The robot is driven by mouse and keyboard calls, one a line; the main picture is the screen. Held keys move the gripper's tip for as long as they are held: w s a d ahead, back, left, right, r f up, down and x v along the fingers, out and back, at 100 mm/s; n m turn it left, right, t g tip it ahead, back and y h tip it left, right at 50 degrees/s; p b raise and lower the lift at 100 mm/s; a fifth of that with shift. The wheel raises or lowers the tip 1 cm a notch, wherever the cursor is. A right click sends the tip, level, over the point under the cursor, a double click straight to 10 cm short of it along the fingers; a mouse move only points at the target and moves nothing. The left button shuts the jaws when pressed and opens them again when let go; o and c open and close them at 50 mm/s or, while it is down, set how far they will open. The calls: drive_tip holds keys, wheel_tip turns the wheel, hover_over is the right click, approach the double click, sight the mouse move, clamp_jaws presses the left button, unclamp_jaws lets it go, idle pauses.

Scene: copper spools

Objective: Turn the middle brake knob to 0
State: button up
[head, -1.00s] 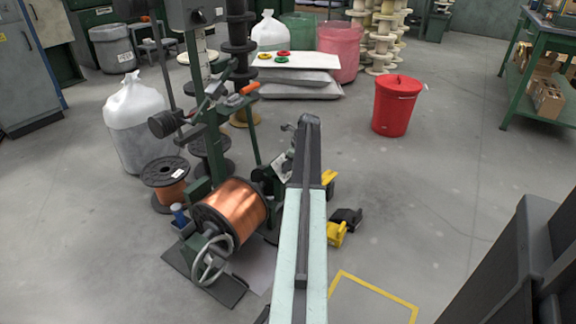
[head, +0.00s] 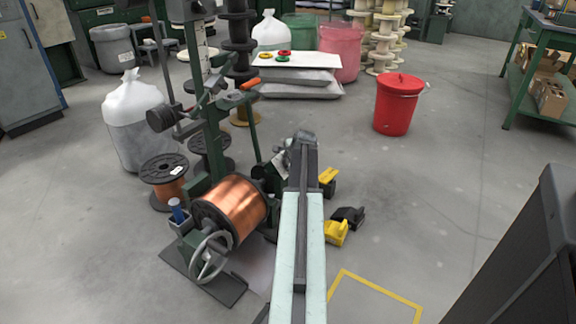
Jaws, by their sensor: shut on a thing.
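My arm reaches from the bottom of the head view up to the winding machine (head: 207,145), and its upper end hides what lies behind and below it. My gripper does not show; it is hidden behind the arm or among the dark parts beside it. I cannot make out the middle brake knob or its scale. Small dark parts and a pale plate (head: 280,166) of the machine show just left of the arm's end. A large copper spool (head: 232,208) sits low on the machine, with a handwheel (head: 211,255) in front of it.
A yellow-and-black pedal (head: 337,232) stands on the floor right of my arm. A red bin (head: 398,105) stands farther right, with open floor around it. A dark cabinet (head: 530,250) fills the lower right. A smaller spool (head: 163,168) and a white sack (head: 135,115) are left.

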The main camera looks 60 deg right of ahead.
drive_tip(key=shift+s+a+f+n+b, duration=0.1)
drive_tip(key=shift+a+f+n+b, duration=0.1)
drive_tip(key=shift+n+b, duration=0.35)
drive_tip(key=shift+r+n+t, duration=0.1)
drive_tip(key=shift+n+t, duration=0.2)
drive_tip(key=shift+n, duration=0.05)
drive_tip(key=o, duration=1.3)
drive_tip(key=shift+d, duration=0.1)
drive_tip(key=shift+o, duration=0.2)
drive_tip(key=shift+r, duration=0.1)
drive_tip(key=p+v, duration=0.6)
drive_tip(key=v, duration=0.1)
drive_tip(key=shift+s+a, duration=0.2)
drive_tip(key=shift+a, duration=0.1)
drive_tip(key=shift+r, duration=0.15)
